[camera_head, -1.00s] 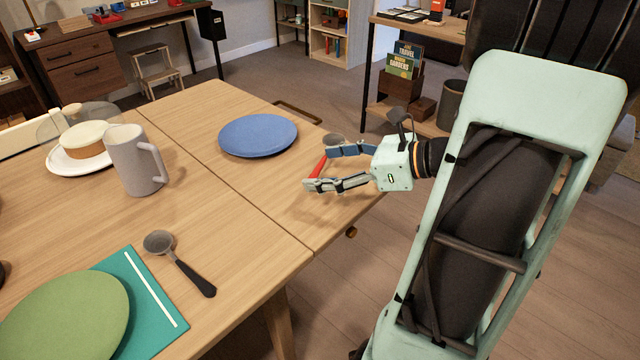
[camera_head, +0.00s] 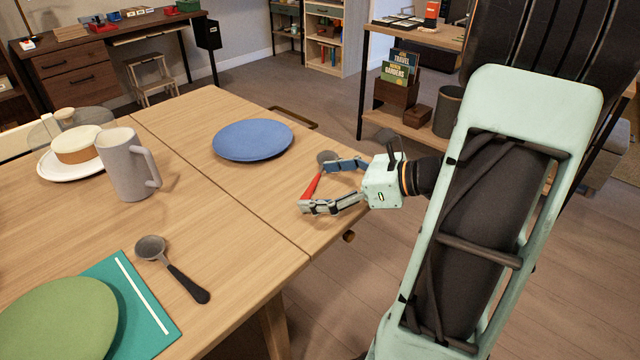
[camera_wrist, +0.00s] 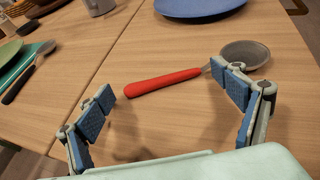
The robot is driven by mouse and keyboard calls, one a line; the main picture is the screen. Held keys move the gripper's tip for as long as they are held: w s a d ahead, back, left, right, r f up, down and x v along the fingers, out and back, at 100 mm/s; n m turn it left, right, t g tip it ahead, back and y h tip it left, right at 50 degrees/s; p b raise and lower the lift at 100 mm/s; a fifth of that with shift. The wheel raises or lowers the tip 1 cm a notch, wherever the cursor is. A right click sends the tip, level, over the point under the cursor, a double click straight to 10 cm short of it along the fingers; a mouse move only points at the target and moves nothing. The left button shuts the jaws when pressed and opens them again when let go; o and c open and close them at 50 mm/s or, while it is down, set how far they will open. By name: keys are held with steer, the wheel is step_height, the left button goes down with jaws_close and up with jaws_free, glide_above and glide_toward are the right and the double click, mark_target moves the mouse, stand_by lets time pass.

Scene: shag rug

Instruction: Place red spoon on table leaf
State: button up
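The red spoon, with a red handle (camera_head: 312,187) and a grey bowl, is at the near right part of the table, between my fingers. In the wrist view the red spoon (camera_wrist: 165,82) spans the space past my fingertips, its bowl partly behind the right finger; it appears to lie on the wood. The table leaf (camera_head: 225,200) is the section right of the seam, and the spoon is over that side. My gripper (camera_head: 314,186) is low over the leaf's right edge. Its fingers are wide apart in the wrist view (camera_wrist: 167,84), with no clear grip on the spoon.
A blue plate (camera_head: 252,140) sits on the leaf behind the spoon. Left of the seam are a grey mug (camera_head: 125,165), a black-handled spoon (camera_head: 185,282), a green plate (camera_head: 60,320) on a teal mat (camera_head: 150,315), and a cake (camera_head: 78,147). The leaf's middle is clear.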

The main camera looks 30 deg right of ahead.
steer(key=shift+r, duration=0.25)
steer(key=p+v, duration=0.4)
steer(key=v, duration=0.6)
steer(key=shift+s+d+r, duration=0.15)
steer(key=shift+s+r, duration=0.05)
steer(key=shift+s+d+r, duration=0.15)
steer(key=shift+s+d, duration=0.25)
steer(key=shift+s, duration=0.1)
